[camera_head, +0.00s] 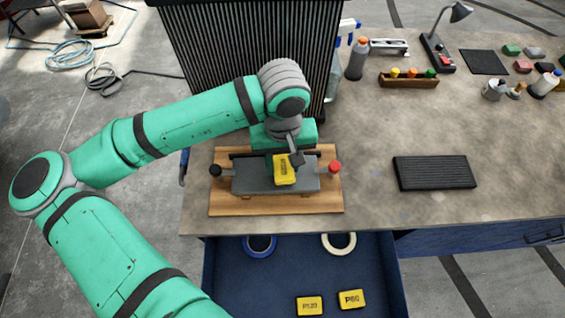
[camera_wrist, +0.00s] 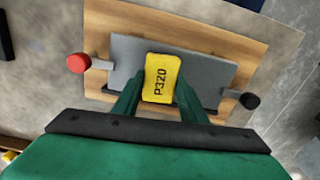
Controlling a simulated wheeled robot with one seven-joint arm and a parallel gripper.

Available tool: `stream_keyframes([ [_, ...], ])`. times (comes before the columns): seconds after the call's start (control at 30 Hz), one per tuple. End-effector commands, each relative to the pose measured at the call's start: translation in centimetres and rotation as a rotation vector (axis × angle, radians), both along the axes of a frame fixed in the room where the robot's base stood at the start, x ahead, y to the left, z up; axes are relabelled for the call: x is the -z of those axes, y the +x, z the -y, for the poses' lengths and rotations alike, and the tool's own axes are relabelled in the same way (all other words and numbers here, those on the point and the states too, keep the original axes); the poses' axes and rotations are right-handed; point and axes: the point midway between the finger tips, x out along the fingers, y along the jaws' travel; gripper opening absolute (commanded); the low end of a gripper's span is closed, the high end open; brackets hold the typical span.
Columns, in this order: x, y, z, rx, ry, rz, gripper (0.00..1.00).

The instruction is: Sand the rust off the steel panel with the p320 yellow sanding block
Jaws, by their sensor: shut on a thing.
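The yellow sanding block (camera_head: 285,171) is held over the grey steel panel (camera_head: 245,178). In the wrist view the block (camera_wrist: 161,78) reads P320. My gripper (camera_wrist: 160,95) is shut on it, one finger on each side. The panel (camera_wrist: 210,77) lies on a wooden board, with a black-knobbed clamp (camera_head: 216,170) at one end and a red-knobbed clamp (camera_head: 334,167) at the other. No rust shows on the visible part of the panel; the area under the block is hidden. I cannot tell whether the block touches the panel.
An open blue drawer (camera_head: 290,285) below holds P120 (camera_head: 310,306) and P60 (camera_head: 352,299) yellow blocks and two tape rolls. A ribbed black panel (camera_head: 250,50) stands behind the board. A black mat (camera_head: 434,172) lies to the right, with bare bench between.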

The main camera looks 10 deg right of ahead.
Motion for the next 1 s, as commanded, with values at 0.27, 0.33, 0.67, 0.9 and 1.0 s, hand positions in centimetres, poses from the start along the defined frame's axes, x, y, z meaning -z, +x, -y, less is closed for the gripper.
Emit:
stream_keyframes([
  [0.27, -2.5, 0.1, 0.0, -0.001, 0.0, 0.002, 0.14],
  [0.33, -3.1, 0.1, 0.0, -0.001, 0.0, 0.004, 0.14],
  [0.67, -5.3, 0.1, 0.0, -0.001, 0.001, 0.002, 0.14],
  [0.9, -5.4, 0.1, 0.0, -0.001, 0.001, 0.002, 0.14],
  [1.0, -5.4, 0.1, 0.0, -0.001, 0.001, 0.002, 0.14],
])
